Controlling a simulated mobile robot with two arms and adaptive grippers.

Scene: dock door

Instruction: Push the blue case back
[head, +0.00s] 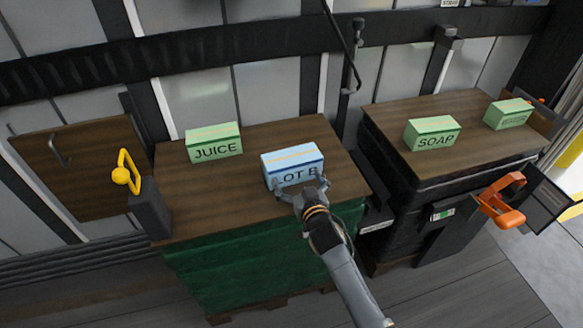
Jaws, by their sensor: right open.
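The blue case (292,160), marked "LOT B", stands upright on the brown top (255,210) of the green-wrapped stack, near the middle of the picture. My right gripper (300,190) is at the near face of the case, with its fingers spread open and covering part of the lettering. I cannot tell whether the fingers touch the case. Bare brown surface shows behind the case. My left gripper is out of view.
A green "JUICE" case (214,142) stands left of the blue case on the same top. A second stack (440,165) at right bears a green "SOAP" case (432,133) and another green case (508,114). A yellow handle (127,172) rises at the left edge.

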